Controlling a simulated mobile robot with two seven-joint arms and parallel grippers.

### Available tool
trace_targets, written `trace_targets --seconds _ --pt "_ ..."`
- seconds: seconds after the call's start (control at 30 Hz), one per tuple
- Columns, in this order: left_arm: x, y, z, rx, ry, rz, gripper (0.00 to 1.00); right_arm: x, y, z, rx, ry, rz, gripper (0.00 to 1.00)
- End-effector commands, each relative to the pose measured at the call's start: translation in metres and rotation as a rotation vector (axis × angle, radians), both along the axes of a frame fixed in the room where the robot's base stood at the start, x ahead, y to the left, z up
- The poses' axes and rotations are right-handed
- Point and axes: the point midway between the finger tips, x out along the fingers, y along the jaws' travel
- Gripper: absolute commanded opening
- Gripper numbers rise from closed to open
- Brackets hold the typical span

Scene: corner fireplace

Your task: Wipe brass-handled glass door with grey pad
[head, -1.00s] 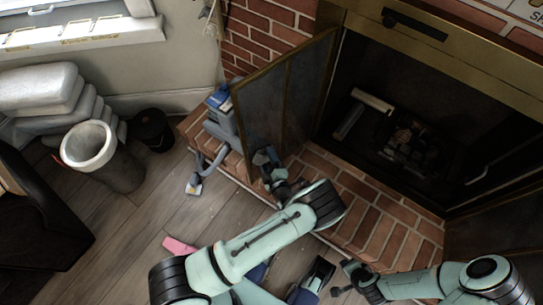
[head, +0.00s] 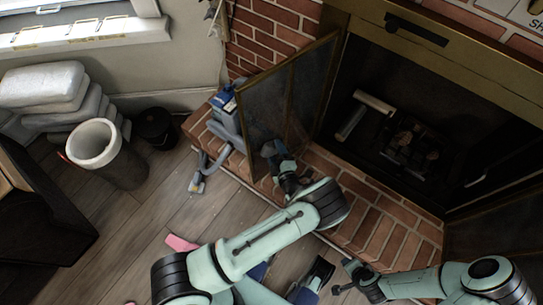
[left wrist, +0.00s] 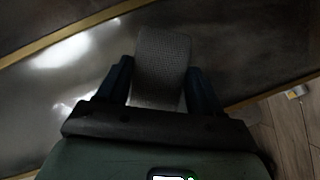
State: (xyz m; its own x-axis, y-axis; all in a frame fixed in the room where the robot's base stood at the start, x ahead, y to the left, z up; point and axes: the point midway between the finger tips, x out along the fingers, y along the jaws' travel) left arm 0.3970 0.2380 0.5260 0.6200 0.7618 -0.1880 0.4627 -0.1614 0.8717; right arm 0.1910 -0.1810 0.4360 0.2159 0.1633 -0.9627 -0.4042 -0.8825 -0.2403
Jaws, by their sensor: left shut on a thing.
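The open glass door (head: 300,82), dark panes in a brass frame, stands swung out at the left of the fireplace. Its glass (left wrist: 45,105) fills much of the left wrist view, with bright reflections. My left gripper (head: 270,150) is in front of the door's lower part. In the left wrist view its fingers (left wrist: 161,85) are shut on the grey pad (left wrist: 161,60), which lies over the glass; I cannot tell whether it touches. The pad cannot be made out in the head view. My right gripper (head: 344,277) is low, near the hearth's front edge, empty, its fingers apart.
The brick hearth (head: 375,215) runs below the dark firebox (head: 400,110). A grey bucket (head: 95,145), a black bin (head: 155,128) and stacked white bags (head: 45,85) are at left.

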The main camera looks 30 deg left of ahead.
Motion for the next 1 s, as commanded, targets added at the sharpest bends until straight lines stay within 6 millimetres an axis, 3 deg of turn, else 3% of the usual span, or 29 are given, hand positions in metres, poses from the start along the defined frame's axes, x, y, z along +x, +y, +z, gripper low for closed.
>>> trace_targets --seconds 0.33,0.7,1.0 --pt "0.015 -0.006 -0.001 -0.002 -0.001 -0.001 0.42 0.000 0.000 -0.009 0.000 0.003 0.001 0.43" --pt "0.044 -0.014 -0.001 -0.002 0.000 -0.002 0.42 -0.001 0.000 -0.026 0.000 0.009 0.000 0.43" --pt "0.047 -0.015 0.009 0.000 0.000 -0.002 0.42 -0.001 0.000 -0.019 0.000 0.007 0.000 0.43"
